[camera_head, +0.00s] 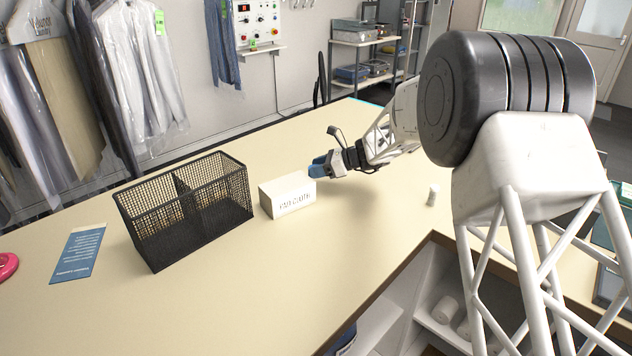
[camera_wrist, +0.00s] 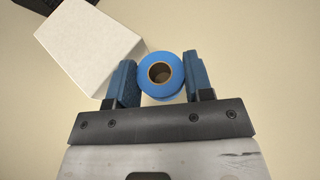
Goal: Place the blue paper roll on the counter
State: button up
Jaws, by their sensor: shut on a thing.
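The blue paper roll (camera_wrist: 174,57) is between the two blue fingers of my gripper (camera_wrist: 160,80) in the wrist view, with its hollow brown core facing the camera. My gripper is shut on it. In the head view my gripper (camera_head: 318,168) is over the counter (camera_head: 330,270), just right of the white box. The roll is hard to make out from the blue fingers there. I cannot tell whether the roll touches the counter.
The white box (camera_head: 287,194) stands close beside my gripper; it also shows in the wrist view (camera_wrist: 88,42). A black mesh basket (camera_head: 185,208) is left of it. A blue leaflet (camera_head: 78,254) lies further left. A small white cylinder (camera_head: 433,194) stands to the right. The front counter is clear.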

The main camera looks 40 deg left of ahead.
aim_at(318, 188)
jog(key=shift+f, duration=0.55)
jog(key=shift+f, duration=1.85)
jog(key=shift+f, duration=0.1)
jog(key=o, duration=0.7)
jog(key=v, duration=1.2)
